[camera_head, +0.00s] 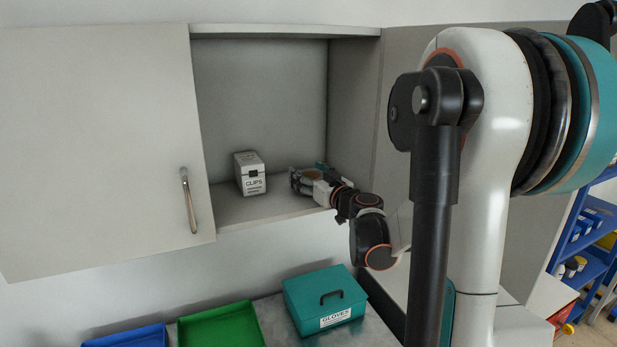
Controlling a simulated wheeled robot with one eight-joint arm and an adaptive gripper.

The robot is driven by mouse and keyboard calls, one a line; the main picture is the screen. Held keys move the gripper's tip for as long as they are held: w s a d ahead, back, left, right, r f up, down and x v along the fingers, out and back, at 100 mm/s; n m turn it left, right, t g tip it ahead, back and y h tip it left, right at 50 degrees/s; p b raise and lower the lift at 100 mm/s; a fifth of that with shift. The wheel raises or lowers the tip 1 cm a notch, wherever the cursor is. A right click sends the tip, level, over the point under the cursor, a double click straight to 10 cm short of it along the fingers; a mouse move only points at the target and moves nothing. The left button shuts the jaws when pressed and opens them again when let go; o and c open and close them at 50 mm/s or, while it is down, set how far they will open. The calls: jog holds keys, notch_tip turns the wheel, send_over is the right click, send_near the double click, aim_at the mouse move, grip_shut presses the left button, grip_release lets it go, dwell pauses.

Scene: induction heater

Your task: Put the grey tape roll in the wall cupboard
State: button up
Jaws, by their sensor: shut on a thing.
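The wall cupboard (262,70) is open, and its shelf floor and back wall show. My gripper (303,182) is inside the cupboard's opening, low over the right part of the shelf. It is shut on the grey tape roll (312,174), which shows as a small grey shape with a tan middle. The fingers hide part of the roll. I cannot tell whether the roll touches the shelf.
A white clips box (252,182) stands on the shelf left of my gripper. The cupboard door (95,150) with its handle is at the left. Below are a teal gloves box (310,292), a green tray (222,315) and a blue tray (125,337).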

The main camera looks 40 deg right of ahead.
jog(key=o, duration=0.7)
jog(key=shift+f, duration=0.2)
jog(key=o, duration=0.4)
jog(key=shift+r, duration=0.15)
jog(key=shift+s+r, duration=0.1)
jog(key=s, duration=0.4)
jog(key=s+a, duration=0.1)
jog(key=s, duration=0.6)
jog(key=shift+s+a+b, duration=0.2)
jog(key=shift+s+b, duration=0.15)
